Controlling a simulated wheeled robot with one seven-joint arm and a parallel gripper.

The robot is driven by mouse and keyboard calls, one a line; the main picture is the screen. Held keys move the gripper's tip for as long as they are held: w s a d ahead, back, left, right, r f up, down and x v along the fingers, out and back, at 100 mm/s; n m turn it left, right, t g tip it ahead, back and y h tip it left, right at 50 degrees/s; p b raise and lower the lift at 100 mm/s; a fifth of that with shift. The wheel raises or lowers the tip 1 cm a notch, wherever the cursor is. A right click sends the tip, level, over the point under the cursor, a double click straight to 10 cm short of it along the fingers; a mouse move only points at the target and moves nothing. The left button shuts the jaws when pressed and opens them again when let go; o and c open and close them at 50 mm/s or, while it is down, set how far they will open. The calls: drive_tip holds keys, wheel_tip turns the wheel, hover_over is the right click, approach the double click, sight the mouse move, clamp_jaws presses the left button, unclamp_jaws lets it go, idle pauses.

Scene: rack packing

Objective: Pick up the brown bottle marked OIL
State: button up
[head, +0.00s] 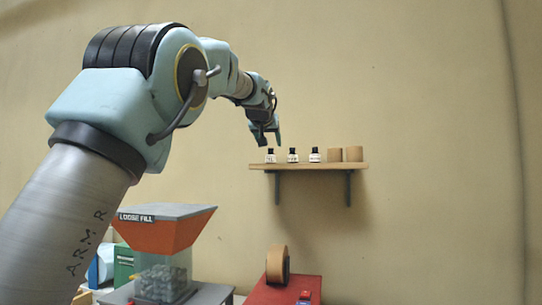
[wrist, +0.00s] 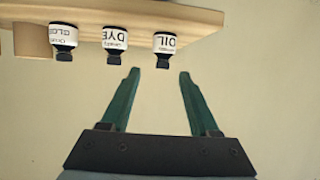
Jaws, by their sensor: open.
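The OIL bottle (wrist: 166,43) has a white label and a dark cap. It stands on the wooden shelf in the wrist view, where the picture is upside down. In the head view it is the leftmost bottle (head: 271,157) of three. My gripper (wrist: 160,72) is open and empty, with green fingers. The bottle's cap lies just beyond the fingertips, roughly centred between them. In the head view my gripper (head: 270,142) hangs just above this bottle. The label is too small to read there, and the bottle's brown colour is hard to make out.
The DYE bottle (wrist: 116,40) and a GLOSS-like bottle (wrist: 63,38) stand beside it on the shelf (head: 310,166). Below are a LOOSE FILL hopper (head: 165,235) and a tape roll (head: 277,264) on a red unit.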

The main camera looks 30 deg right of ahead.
sight(270, 150)
drive_tip(key=p+x, duration=0.3)
drive_tip(key=x, duration=0.1)
drive_tip(key=shift+w+r, duration=0.1)
drive_tip(key=shift+w, duration=0.3)
drive_tip(key=shift+w+d+f, duration=0.2)
drive_tip(key=shift+w+f, duration=0.05)
drive_tip(key=shift+f, duration=0.05)
drive_tip(key=shift+f, duration=0.1)
clamp_jaws()
